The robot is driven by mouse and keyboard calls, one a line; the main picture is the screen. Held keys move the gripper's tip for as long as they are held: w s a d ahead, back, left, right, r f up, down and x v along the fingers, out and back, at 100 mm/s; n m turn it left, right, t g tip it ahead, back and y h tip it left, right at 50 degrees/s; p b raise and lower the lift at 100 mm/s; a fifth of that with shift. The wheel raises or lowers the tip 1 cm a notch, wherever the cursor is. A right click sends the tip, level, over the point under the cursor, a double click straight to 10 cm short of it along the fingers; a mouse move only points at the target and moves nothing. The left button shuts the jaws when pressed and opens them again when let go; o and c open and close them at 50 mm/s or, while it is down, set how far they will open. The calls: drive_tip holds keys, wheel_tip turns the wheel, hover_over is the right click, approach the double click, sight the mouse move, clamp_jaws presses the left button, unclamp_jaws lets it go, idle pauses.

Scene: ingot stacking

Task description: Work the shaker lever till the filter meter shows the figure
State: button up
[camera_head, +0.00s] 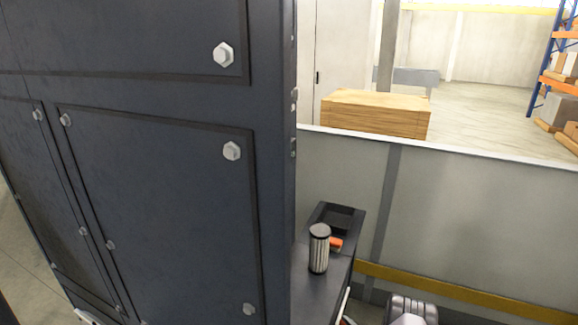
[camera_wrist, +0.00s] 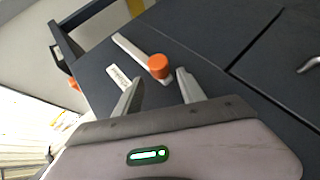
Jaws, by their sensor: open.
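In the wrist view a pale grey lever (camera_wrist: 134,48) with an orange knob (camera_wrist: 158,66) at its end lies across a dark panel. A pale label (camera_wrist: 118,76) with small writing, partly behind a finger, is beside it. My gripper (camera_wrist: 160,77) is open, its two pale fingers pointing at the panel. The orange knob shows between the fingertips, nearer the right one; I cannot tell whether they touch. The gripper holds nothing. No meter face or figure can be made out in either view.
In the head view a large dark cabinet (camera_head: 165,190) with bolted panels fills the left. Right of it, a dark bench (camera_head: 336,272) bears a ribbed cylinder (camera_head: 319,250), an orange piece (camera_head: 336,244) and a black tray (camera_head: 340,215). A grey partition (camera_head: 470,220) stands behind.

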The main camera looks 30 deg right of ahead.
drive_tip(key=p+v, duration=0.2)
drive_tip(key=v, duration=0.3)
drive_tip(key=shift+s+r+p, duration=0.1)
drive_tip(key=shift+s+p, duration=0.15)
drive_tip(key=shift+p, duration=0.1)
